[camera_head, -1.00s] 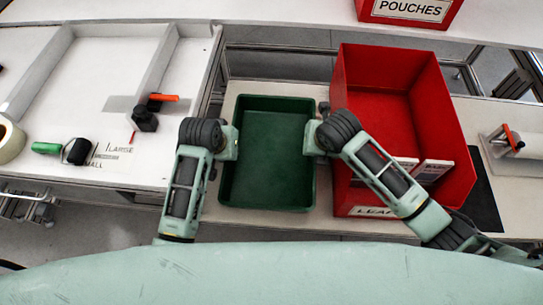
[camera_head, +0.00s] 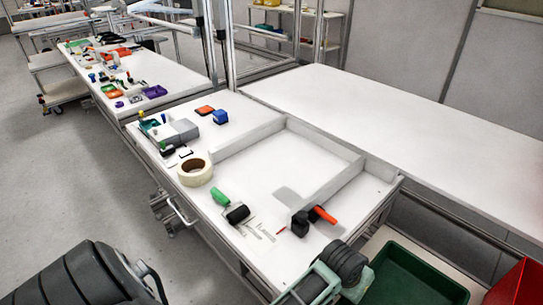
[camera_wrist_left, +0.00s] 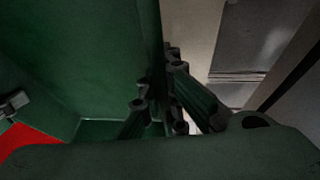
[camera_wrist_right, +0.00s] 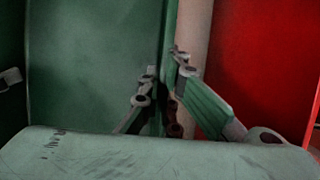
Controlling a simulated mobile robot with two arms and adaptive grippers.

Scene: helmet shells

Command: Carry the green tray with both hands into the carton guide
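The green tray (camera_head: 408,280) is at the lower right of the head view, cut off by the frame edge. My left gripper (camera_wrist_left: 163,90) is shut on the tray's side wall, one finger inside and one outside. My right gripper (camera_wrist_right: 167,78) is shut on the opposite wall in the same way; it is outside the head view. The tray interior (camera_wrist_right: 95,70) looks empty where it shows. The carton guide appears to be the pale raised frame (camera_head: 338,188) on the white table, with a bare floor inside.
A red bin (camera_head: 522,285) stands right of the tray. Near the guide's front lie an orange-and-black tool (camera_head: 302,220), a green-and-black tool (camera_head: 237,213) and a tape roll (camera_head: 195,172). The long white table (camera_head: 390,115) beyond is clear.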

